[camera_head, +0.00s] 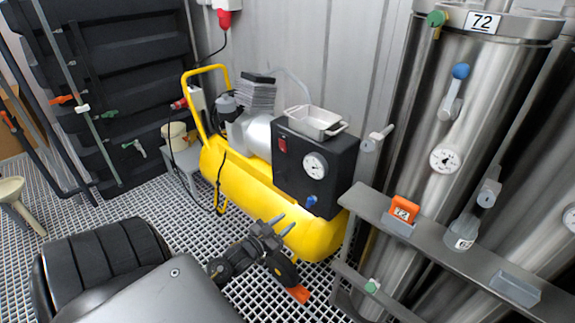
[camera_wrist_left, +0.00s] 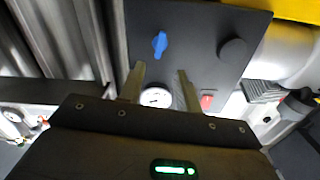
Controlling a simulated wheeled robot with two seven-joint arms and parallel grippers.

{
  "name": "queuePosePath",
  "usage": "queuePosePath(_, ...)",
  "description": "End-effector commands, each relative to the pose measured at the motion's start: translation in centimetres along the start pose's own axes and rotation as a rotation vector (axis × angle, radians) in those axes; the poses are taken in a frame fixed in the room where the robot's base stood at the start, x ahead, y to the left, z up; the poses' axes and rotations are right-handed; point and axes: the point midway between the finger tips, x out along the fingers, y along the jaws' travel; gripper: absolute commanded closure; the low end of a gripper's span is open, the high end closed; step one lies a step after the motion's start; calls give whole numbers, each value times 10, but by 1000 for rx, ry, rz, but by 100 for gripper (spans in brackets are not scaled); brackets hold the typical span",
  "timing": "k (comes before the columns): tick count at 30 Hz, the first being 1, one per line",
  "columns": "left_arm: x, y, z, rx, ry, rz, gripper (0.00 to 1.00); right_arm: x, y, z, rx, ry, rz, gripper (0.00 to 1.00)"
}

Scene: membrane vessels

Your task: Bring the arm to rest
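The panel carries a blue knob (camera_wrist_left: 160,44) and a round gauge (camera_wrist_left: 156,97). I cannot tell how far the fingertips are from the panel. My right gripper is not in view.
A grey shelf (camera_head: 455,258) with an orange device (camera_head: 404,209) runs along the right, before steel vessels (camera_head: 450,130). A metal tray (camera_head: 314,121) sits on the compressor's panel box. Grating floor (camera_head: 130,205) lies open at left. A funnel (camera_head: 12,190) is at the left edge.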

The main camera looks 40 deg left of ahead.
Motion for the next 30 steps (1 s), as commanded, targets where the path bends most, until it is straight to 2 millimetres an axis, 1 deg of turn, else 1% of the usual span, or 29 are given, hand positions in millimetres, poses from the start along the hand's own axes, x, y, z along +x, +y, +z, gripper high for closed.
queuePosePath(5,0,0,0,0,0,0,66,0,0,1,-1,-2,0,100)
queuePosePath(14,0,0,0,6,-2,-1,66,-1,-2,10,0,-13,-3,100)
queuePosePath(16,0,-2,8,25,-35,-9,66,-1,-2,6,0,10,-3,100)
queuePosePath(17,-2,-4,17,33,-61,-15,66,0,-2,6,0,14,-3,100)
queuePosePath(20,-13,-6,62,53,-184,-28,66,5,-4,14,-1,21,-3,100)
queuePosePath(21,-22,-3,86,59,-252,-30,66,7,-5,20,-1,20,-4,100)
queuePosePath(23,-40,5,126,62,-369,-28,66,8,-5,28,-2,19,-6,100)
queuePosePath(24,-56,13,152,64,-452,-23,66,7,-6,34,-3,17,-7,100)
queuePosePath(26,-84,26,191,67,-578,-11,66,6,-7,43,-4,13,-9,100)
queuePosePath(27,-105,37,214,68,-658,1,66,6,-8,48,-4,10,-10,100)
queuePosePath(29,-139,54,245,72,-778,22,66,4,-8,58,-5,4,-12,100)
queuePosePath(30,-163,66,263,74,-855,39,66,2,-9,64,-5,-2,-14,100)
